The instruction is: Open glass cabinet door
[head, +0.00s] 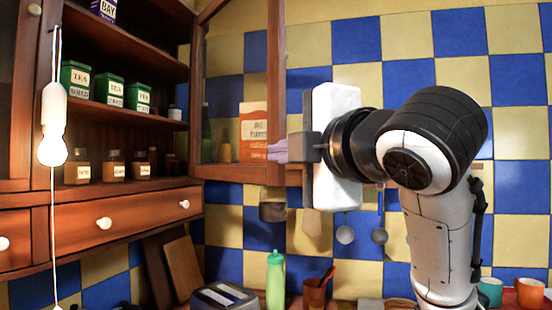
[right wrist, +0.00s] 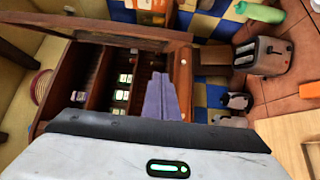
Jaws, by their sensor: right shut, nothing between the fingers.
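The glass cabinet door (head: 275,80), a wooden frame with a clear pane, stands swung out to the right of the wooden cabinet (head: 120,213). The cabinet's shelves are exposed. My right gripper (head: 272,151) has purple fingers, shut and empty, beside the door's outer upright near its lower corner. I cannot tell whether they touch it. In the right wrist view the shut fingers (right wrist: 160,82) point toward the cabinet interior, and the door (right wrist: 95,32) extends across the top. My left gripper is not in view.
Green tea tins (head: 110,90) and brown jars (head: 113,165) stand on the shelves. A white pull (head: 53,125) hangs on a cord at left. A toaster (head: 225,298) and a green bottle (head: 275,280) stand below. Utensils (head: 380,235) hang on the tiled wall.

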